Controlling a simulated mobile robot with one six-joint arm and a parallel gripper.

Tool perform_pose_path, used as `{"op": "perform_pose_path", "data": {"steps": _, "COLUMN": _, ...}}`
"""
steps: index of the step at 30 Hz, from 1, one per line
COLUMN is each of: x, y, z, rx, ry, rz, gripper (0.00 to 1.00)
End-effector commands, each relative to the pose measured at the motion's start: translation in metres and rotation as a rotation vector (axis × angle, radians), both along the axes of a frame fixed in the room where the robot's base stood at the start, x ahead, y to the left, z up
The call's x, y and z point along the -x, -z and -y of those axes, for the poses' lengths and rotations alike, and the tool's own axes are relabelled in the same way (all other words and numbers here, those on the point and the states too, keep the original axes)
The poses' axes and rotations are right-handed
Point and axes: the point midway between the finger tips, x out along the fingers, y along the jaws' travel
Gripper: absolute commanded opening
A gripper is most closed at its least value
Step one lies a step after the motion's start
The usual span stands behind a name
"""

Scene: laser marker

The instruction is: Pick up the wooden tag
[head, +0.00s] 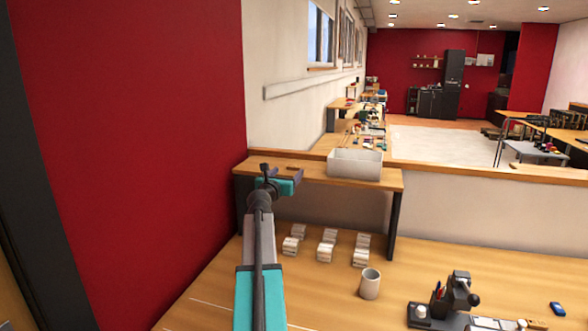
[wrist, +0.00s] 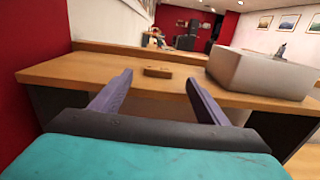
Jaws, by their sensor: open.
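The wooden tag (wrist: 158,72) is a small brown block lying flat on the raised wooden shelf (wrist: 55,70). In the wrist view it sits beyond the gap between my fingers, near the middle. My gripper (wrist: 158,84) is open and empty, its two dark purple fingers pointing toward the tag from the shelf's front side. In the head view my gripper (head: 283,180) is at the left part of the shelf. The tag shows there only as a small dark brown piece (head: 292,168) just behind the fingers.
A grey-white bin (head: 355,163) stands on the shelf to the right of the tag. Several white stacked blocks (head: 326,252) and a cup (head: 370,284) stand on the lower table. A black device (head: 455,297) is at the lower right. A red wall (head: 130,150) is close on the left.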

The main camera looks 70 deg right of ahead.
Motion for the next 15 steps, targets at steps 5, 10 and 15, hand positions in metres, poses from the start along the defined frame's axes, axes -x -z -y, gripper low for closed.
{"op": "perform_pose_path", "data": {"steps": 5, "x": -0.0003, "y": -0.0004, "z": 0.0114, "rx": 0.000, "ry": 0.000, "rz": 0.001, "gripper": 0.69}}
{"op": "perform_pose_path", "data": {"steps": 10, "x": 0.0002, "y": 0.0002, "z": 0.0124, "rx": 0.000, "ry": 0.000, "rz": 0.001, "gripper": 0.69}}
{"op": "perform_pose_path", "data": {"steps": 15, "x": 0.0005, "y": 0.0003, "z": 0.0123, "rx": 0.000, "ry": 0.001, "rz": 0.001, "gripper": 0.69}}
